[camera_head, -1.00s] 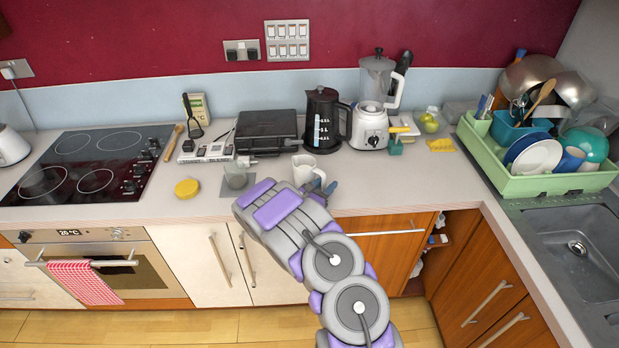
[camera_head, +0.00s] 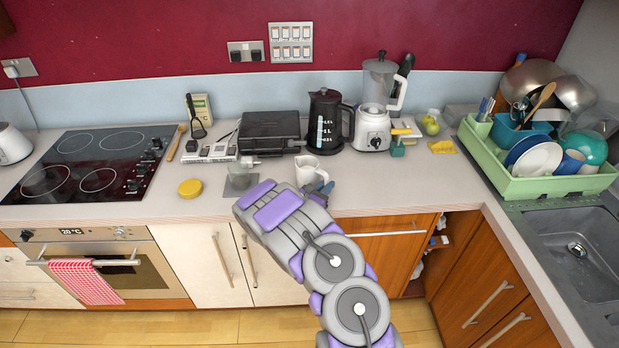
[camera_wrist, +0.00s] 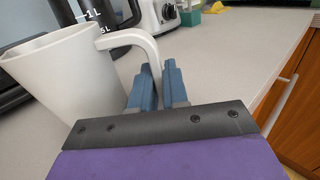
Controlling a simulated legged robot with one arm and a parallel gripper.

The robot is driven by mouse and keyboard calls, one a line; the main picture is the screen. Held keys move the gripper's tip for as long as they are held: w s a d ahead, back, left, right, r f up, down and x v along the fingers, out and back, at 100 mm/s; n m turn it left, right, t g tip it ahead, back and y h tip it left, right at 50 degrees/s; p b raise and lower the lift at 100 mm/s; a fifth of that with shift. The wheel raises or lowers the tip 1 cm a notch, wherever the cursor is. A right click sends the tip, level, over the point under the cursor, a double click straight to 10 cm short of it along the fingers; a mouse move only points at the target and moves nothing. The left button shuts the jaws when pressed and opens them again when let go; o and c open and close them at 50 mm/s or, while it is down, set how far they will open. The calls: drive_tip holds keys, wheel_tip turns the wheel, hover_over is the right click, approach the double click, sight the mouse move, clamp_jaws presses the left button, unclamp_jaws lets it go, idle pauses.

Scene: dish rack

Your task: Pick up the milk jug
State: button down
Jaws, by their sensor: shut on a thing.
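The white milk jug (camera_head: 306,172) stands upright near the front of the counter in the head view. In the wrist view the jug (camera_wrist: 72,78) fills the left side, with its handle curving down to the right. My gripper (camera_wrist: 161,82) has its two blue fingers close together at the handle, shut on it. The fingers hide the handle's lower part. In the head view the blue fingertips (camera_head: 325,187) show at the jug's right side, and my arm hides part of the counter below. I cannot see any gap under the jug.
A glass (camera_head: 240,177) stands on a grey mat left of the jug. The black kettle (camera_head: 325,120) and blender (camera_head: 373,125) stand behind it. A yellow lid (camera_head: 190,188) lies further left. The counter right of the jug, towards the green dish rack (camera_head: 520,185), is clear.

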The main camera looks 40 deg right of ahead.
drive_tip(key=shift+d, duration=0.25)
